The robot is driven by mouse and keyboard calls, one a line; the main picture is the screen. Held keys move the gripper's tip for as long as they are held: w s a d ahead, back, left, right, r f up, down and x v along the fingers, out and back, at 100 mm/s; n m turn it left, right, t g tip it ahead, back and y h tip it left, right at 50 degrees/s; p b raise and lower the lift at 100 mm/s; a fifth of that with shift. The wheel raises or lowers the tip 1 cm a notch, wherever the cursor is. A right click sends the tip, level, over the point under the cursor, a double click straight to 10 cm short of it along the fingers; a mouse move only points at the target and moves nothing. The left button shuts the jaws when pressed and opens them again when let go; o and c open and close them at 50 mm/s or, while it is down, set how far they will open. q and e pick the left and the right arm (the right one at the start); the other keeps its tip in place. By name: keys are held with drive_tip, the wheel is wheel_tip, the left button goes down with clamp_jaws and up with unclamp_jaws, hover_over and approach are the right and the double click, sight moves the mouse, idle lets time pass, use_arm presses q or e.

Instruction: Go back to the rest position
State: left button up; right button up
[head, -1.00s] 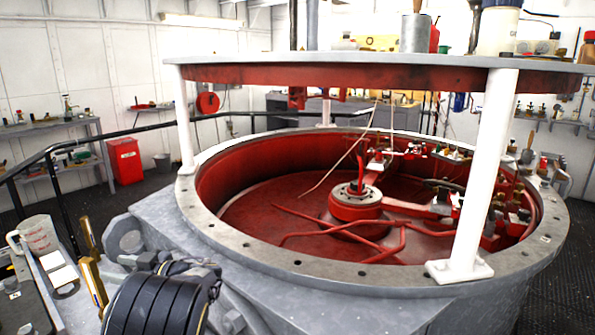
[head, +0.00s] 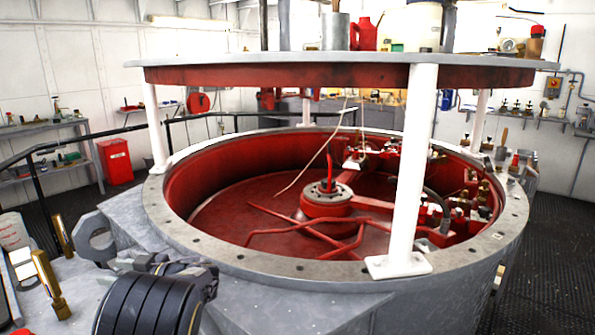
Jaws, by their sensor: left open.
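My left gripper (head: 176,267) is low at the left of the head view, just beyond a black ribbed part of my arm. It is open, with nothing visible between its fingers, though they are small and partly hidden. It is in front of the round grey-rimmed tank (head: 225,258), near its front left side; I cannot tell whether it touches anything. My right gripper is not in view.
A white post (head: 410,180) stands on the tank rim and carries a round red-edged top (head: 340,75). Brass pieces (head: 48,285) and a clear jug (head: 12,232) are at the lower left. Dark floor (head: 555,240) is clear at right.

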use_arm(q)
drive_tip(key=s+a+f+m+g+h, duration=0.1)
drive_tip(key=s+f+m+h, duration=0.1)
drive_tip(key=s+f+h, duration=0.45)
drive_tip(key=s+f+m+g+h, duration=0.2)
drive_tip(key=s+f+h, duration=0.15)
drive_tip(key=s, duration=0.55)
drive_tip(key=s+d+r+m+t+h, duration=0.3)
drive_tip(key=s+d+m+t+h, duration=0.3)
drive_tip(key=s+d+m+h, duration=0.85)
drive_tip(key=s+d+f+n+y+b, duration=0.3)
drive_tip(key=d+f+n+b, duration=0.15)
drive_tip(key=f+b, duration=0.55)
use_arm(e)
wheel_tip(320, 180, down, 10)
use_arm(q)
wheel_tip(320, 180, up, 24)
drive_tip(key=p, duration=2.3)
drive_tip(key=shift+w+d+m+p, duration=0.25)
drive_tip(key=shift+m+p, duration=0.05)
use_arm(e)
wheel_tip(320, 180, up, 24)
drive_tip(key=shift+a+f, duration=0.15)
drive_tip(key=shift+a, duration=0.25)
use_arm(q)
drive_tip(key=shift+f, duration=0.1)
